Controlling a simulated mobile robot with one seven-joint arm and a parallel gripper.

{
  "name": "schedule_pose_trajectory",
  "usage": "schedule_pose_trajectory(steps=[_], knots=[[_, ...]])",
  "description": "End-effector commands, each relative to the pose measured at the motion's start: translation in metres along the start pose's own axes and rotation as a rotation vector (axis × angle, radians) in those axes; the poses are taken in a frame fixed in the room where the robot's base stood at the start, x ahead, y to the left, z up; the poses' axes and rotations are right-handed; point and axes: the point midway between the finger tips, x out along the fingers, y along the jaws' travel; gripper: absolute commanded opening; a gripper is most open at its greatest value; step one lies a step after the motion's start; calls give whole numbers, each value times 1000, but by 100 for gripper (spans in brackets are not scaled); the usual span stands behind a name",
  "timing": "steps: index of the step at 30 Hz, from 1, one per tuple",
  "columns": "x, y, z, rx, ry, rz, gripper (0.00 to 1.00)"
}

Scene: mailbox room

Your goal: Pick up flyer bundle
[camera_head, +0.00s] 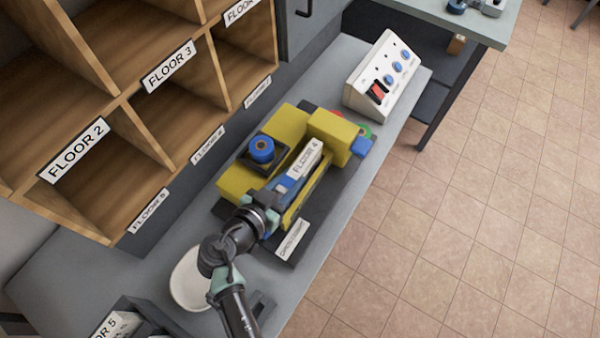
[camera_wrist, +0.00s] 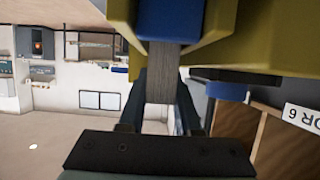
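A yellow and black machine (camera_head: 236,183) with blue parts stands on the grey counter. A white block labelled FLOOR 4 (camera_head: 303,164) sits in its middle slot; it appears to be the flyer bundle. My gripper (camera_head: 272,212) is at the near end of this slot, and its fingertips are partly hidden. In the wrist view, my two dark fingers (camera_wrist: 165,100) lie on either side of a grey, finely striped block (camera_wrist: 165,72), likely the bundle's edge, under a blue part (camera_wrist: 170,20). The fingers look close to its sides; I cannot tell whether they press on it.
Wooden sorting shelves (camera_head: 120,97) with floor labels stand at the left. A white control box (camera_head: 383,80) with blue knobs and a red switch stands behind the machine. A white bowl (camera_head: 190,283) sits near my arm. Open tiled floor (camera_head: 480,190) lies right of the counter.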

Motion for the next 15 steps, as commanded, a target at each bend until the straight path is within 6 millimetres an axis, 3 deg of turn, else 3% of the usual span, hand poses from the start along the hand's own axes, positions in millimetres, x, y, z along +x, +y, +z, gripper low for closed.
schedule_pose_trajectory(steps=[1,4,15], knots=[[0,0,0,0,0,0,19],[0,0,0,0,0,0,1],[0,0,-1,0,2,-1,0]])
